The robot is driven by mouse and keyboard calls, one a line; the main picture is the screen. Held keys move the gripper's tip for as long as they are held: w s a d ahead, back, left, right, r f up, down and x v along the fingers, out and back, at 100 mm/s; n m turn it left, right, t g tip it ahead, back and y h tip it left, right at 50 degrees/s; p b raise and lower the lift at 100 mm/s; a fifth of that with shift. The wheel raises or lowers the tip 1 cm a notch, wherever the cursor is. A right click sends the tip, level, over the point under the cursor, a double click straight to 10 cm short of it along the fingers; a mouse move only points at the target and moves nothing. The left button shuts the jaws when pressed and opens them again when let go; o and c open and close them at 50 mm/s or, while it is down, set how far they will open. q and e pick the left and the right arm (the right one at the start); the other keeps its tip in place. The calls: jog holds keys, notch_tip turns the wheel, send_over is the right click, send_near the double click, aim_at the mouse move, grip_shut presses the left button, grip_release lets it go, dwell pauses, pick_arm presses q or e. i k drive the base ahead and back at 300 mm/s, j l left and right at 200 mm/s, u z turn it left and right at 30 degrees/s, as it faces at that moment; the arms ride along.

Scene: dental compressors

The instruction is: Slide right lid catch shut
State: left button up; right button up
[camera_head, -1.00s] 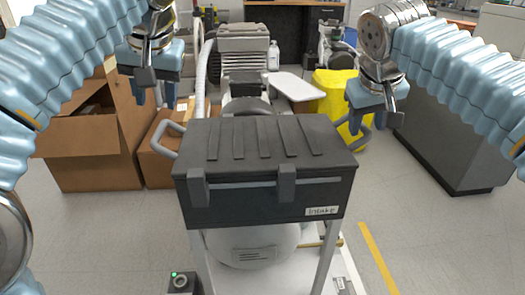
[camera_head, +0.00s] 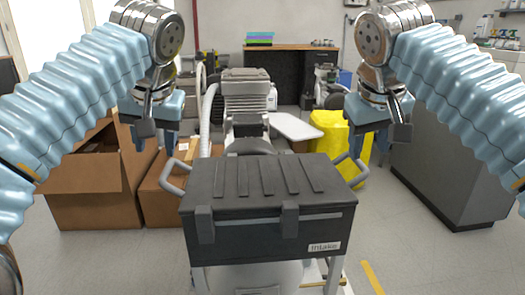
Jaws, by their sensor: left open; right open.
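The dark grey intake box (camera_head: 240,243) stands on a light frame in the centre, its ribbed lid (camera_head: 262,182) down. Two catches hang on its front: the left catch (camera_head: 205,224) near the left corner and the right catch (camera_head: 290,220) right of the middle. I cannot tell whether either catch is fully shut. My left gripper (camera_head: 158,146) is open and empty, above and left of the box. My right gripper (camera_head: 372,146) is open and empty, above and right of the box, near its right handle (camera_head: 350,172). Neither gripper touches a catch.
Open cardboard boxes (camera_head: 95,205) stand on the left. Behind the box are a compressor (camera_head: 247,98), a white panel (camera_head: 296,126) and a yellow bin (camera_head: 330,135). A grey cabinet (camera_head: 445,165) stands at right. The space above the lid is clear.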

aim_at(289, 224)
jog(key=k+j, duration=0.25)
jog(key=k, duration=0.15)
jog(key=k+j, duration=0.25)
jog(key=k, duration=0.2)
